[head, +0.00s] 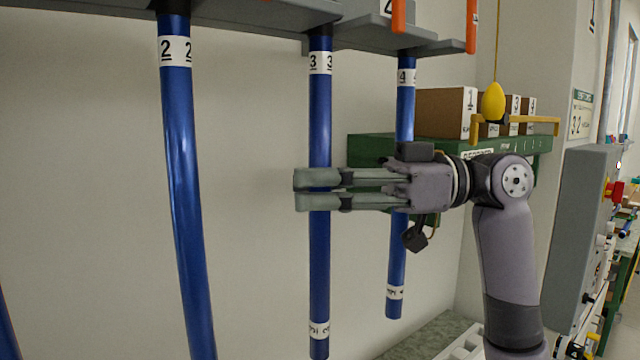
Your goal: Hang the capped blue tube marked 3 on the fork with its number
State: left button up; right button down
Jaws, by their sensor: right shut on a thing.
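The blue tube marked 3 (320,120) hangs about upright, with a white number band near its top and another white band near its lower end. Its top reaches the grey fork (352,38) on the rack; the cap and the fork's number are out of view, so I cannot tell whether it is seated. My right gripper (318,191) comes in from the right and is shut on this tube around mid-length, fingers level across it. My left gripper is not in view.
Blue tube 2 (180,130) hangs to the left and blue tube 4 (405,115) to the right, behind my right gripper. Orange rods (398,15) hang at the rack's front edge. A green shelf (365,150) with numbered boxes (440,112) stands behind. A yellow pendant (493,102) hangs nearby.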

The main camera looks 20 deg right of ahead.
jog(key=c, duration=1.4)
grip_release()
jog(key=s+d, duration=0.2)
jog(key=d, duration=0.9)
jog(key=shift+d, duration=0.4)
